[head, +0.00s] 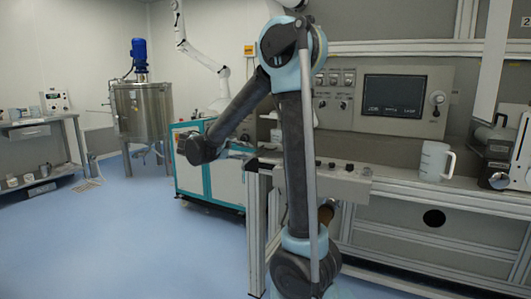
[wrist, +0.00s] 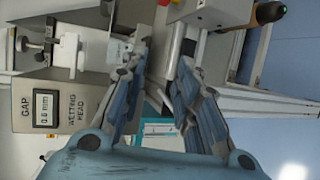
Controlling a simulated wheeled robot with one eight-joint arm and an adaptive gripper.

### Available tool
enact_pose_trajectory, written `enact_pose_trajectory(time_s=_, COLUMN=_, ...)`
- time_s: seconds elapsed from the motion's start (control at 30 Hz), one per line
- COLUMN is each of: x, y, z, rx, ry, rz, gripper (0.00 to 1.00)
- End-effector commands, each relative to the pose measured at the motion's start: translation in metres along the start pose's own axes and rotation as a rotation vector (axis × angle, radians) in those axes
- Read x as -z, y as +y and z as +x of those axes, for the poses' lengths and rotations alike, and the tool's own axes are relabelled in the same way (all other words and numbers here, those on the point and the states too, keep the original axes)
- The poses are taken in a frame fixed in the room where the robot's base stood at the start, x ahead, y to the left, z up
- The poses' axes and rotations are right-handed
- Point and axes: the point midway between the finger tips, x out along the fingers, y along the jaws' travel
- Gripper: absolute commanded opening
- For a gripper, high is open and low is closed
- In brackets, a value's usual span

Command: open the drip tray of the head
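In the wrist view, which is turned on its side, a beige panel (wrist: 52,103) carries the words "GAP" and "WETTING HEAD" and a small display. A pale, boxy fitting (wrist: 68,50) stands at the upper left, above this panel in the picture. My gripper (wrist: 166,58) has its two blue-grey fingers spread apart, with nothing held between them. The left finger passes close in front of pale and metal parts of the head; I cannot tell whether it touches them. I cannot make out the drip tray for certain. In the head view my arm hides most of this area.
A control panel with a dark screen (head: 394,96) is at the back. A white jug (head: 435,161) stands on the bench at right. A teal-and-white cabinet (head: 190,170) and a steel tank (head: 145,115) are at left. The blue floor (head: 130,235) at left is clear.

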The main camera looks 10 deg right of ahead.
Motion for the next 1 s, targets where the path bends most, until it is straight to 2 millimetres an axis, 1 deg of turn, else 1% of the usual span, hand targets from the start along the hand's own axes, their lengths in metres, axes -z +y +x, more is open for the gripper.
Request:
enact_pose_trajectory(time_s=0.03, x=0.011, y=0.0, z=-0.008, rx=-0.027, ry=0.008, rz=-0.001, gripper=0.29)
enact_pose_trajectory(time_s=0.1, x=0.02, y=0.001, z=-0.015, rx=-0.056, ry=0.013, rz=-0.001, gripper=0.29)
enact_pose_trajectory(time_s=0.2, x=0.027, y=0.002, z=-0.022, rx=-0.083, ry=0.017, rz=0.0, gripper=0.29)
enact_pose_trajectory(time_s=0.27, x=0.029, y=0.002, z=-0.022, rx=-0.09, ry=0.017, rz=0.0, gripper=0.29)
enact_pose_trajectory(time_s=0.37, x=0.03, y=0.003, z=-0.017, rx=-0.093, ry=0.017, rz=0.0, gripper=0.29)
enact_pose_trajectory(time_s=0.57, x=0.029, y=0.005, z=0.011, rx=-0.092, ry=0.014, rz=0.001, gripper=0.29)
enact_pose_trajectory(time_s=1.0, x=0.031, y=0.012, z=0.085, rx=-0.092, ry=0.015, rz=0.001, gripper=0.29)
